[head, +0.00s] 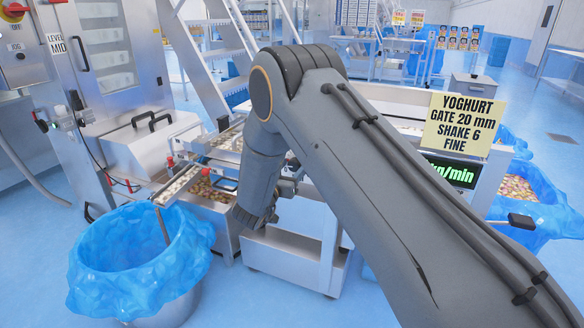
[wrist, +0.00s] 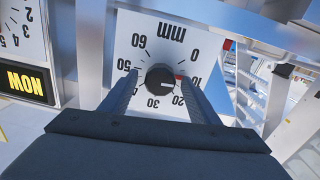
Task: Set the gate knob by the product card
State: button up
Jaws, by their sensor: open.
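The product card (head: 456,123) in the head view is yellow and reads YOGHURT, GATE 20 mm, SHAKE 6, FINE. In the wrist view the gate knob (wrist: 160,77) is round and black, at the middle of a white dial plate (wrist: 165,35) marked mm, with numbers from 0 to 60. A small red mark shows at the knob's right edge, near the 10. The knob's exact pointer setting is hard to make out. My gripper (wrist: 159,78) is open, its two fingers on either side of the knob, with no clear contact. The arm hides the knob in the head view.
Another dial (wrist: 20,30) and a NOW display (wrist: 25,82) are left of the plate in the wrist view. A blue-lined bin (head: 140,250) stands at lower left, a steel cabinet (head: 145,155) behind it.

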jog(key=shift+c, duration=0.3)
jog(key=c, duration=1)
jog(key=shift+m, duration=0.3)
jog(key=m+b, duration=0.1)
jog(key=m, duration=0.3)
jog(key=m+b, duration=0.1)
jog(key=m, duration=0.4)
jog(key=shift+d, duration=0.1)
